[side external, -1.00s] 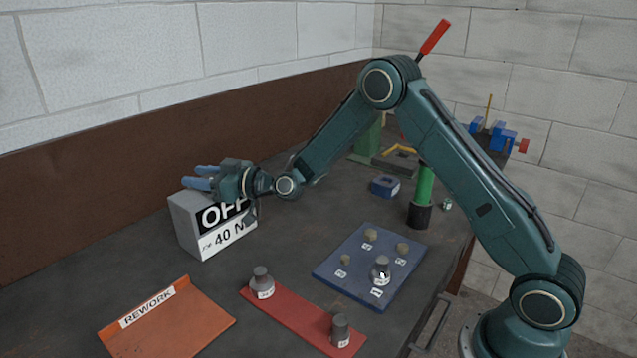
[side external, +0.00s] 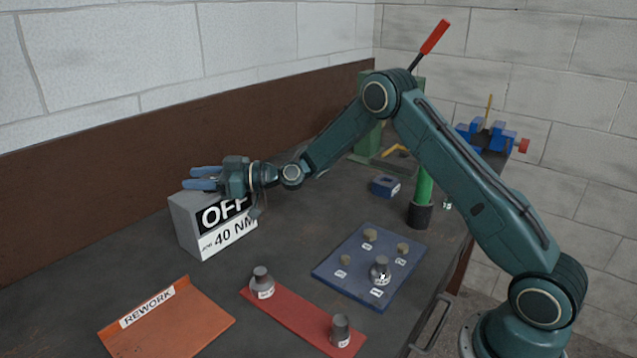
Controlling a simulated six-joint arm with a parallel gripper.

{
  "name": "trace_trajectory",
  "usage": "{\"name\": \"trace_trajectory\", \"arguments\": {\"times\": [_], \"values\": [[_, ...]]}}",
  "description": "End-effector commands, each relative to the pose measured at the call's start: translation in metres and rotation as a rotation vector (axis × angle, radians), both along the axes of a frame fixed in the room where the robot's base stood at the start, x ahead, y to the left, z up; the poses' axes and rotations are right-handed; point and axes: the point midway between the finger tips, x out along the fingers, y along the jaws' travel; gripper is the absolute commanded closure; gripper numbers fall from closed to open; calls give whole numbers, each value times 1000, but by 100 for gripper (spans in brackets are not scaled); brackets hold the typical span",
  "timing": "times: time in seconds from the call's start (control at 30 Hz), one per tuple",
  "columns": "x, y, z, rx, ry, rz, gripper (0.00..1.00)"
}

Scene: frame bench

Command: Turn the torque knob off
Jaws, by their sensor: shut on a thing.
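The grey torque box (side external: 186,230) stands on the bench at the left. Its front shows a black panel reading "OFF" (side external: 223,214) and a white label reading "40 NM" (side external: 228,236). My gripper (side external: 203,178) is at the top of the box, its blue fingers pointing left, one above the other. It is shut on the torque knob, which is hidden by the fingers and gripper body. I cannot see which way the knob points.
An orange REWORK tray (side external: 190,322), a red strip (side external: 297,318) with two grey weights and a blue mat (side external: 337,268) with several small parts lie in front. A green post (side external: 424,186), blue block (side external: 385,186) and blue vise (side external: 495,135) stand right.

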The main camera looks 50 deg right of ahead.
Motion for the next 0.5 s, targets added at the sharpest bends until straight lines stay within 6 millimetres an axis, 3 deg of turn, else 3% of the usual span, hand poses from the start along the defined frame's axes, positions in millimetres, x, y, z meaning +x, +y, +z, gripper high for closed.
{"name": "trace_trajectory", "arguments": {"times": [0.2, 0.23, 0.3, 0.5], "values": [[0, 0, 0, -1, 0, -1, 84], [0, 0, 0, -1, 0, -1, 55], [0, 0, 0, -1, 0, -1, 41], [0, 0, 0, -1, 1, -1, 40]]}}
